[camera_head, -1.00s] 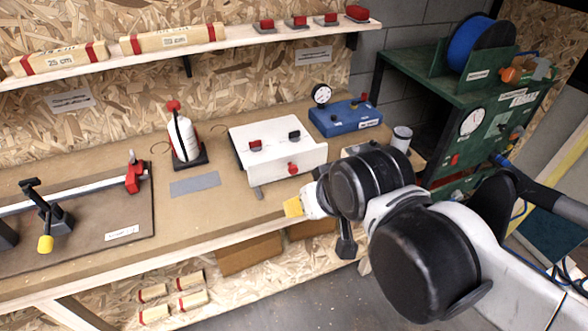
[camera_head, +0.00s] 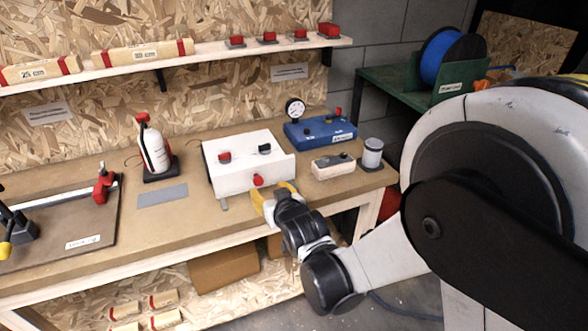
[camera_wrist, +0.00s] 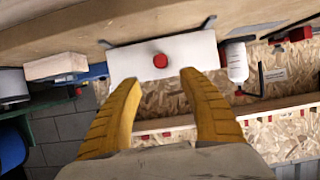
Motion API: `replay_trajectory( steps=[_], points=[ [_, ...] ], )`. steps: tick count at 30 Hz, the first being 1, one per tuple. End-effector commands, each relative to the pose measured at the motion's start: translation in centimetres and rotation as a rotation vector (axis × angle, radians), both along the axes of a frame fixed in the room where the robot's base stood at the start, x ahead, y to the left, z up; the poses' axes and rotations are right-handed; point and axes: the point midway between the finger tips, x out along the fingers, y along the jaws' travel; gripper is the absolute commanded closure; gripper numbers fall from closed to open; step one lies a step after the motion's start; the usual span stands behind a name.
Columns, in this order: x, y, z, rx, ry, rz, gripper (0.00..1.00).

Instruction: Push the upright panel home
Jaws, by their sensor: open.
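The upright panel (camera_head: 236,187) is the white front of a white box (camera_head: 240,150) on the workbench, with a red knob (camera_head: 258,180) at its middle. In the wrist view the panel (camera_wrist: 130,62) lies across the top centre with its red knob (camera_wrist: 161,61). My gripper (camera_head: 275,190) has yellow fingers and is at the panel's front, near the knob and towards its right end. In the wrist view my gripper (camera_wrist: 161,76) is open, with its fingers apart on either side below the knob. Whether the fingertips touch the panel I cannot tell.
A blue box with a gauge (camera_head: 320,132), a pale block (camera_head: 333,166) and a can (camera_head: 372,154) stand to the right. A red and white bottle (camera_head: 153,150) stands to the left, with a grey plate (camera_head: 162,195) on the bench (camera_head: 190,222).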

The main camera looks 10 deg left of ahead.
Motion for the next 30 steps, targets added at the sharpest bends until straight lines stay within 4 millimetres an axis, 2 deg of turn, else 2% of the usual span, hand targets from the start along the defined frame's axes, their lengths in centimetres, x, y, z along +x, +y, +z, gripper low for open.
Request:
replay_trajectory(
  steps=[5,12,18,30],
  points=[
    [1.6,1.1,-1.0,0.001,-0.002,0.002,0.5],
    [5.4,3.4,-3.0,0.0,-0.001,0.001,0.5],
    [7.7,4.8,-4.0,0.0,-0.001,0.001,0.5],
    [8.4,5.3,-4.1,0.001,-0.001,0.001,0.5]
  ],
)
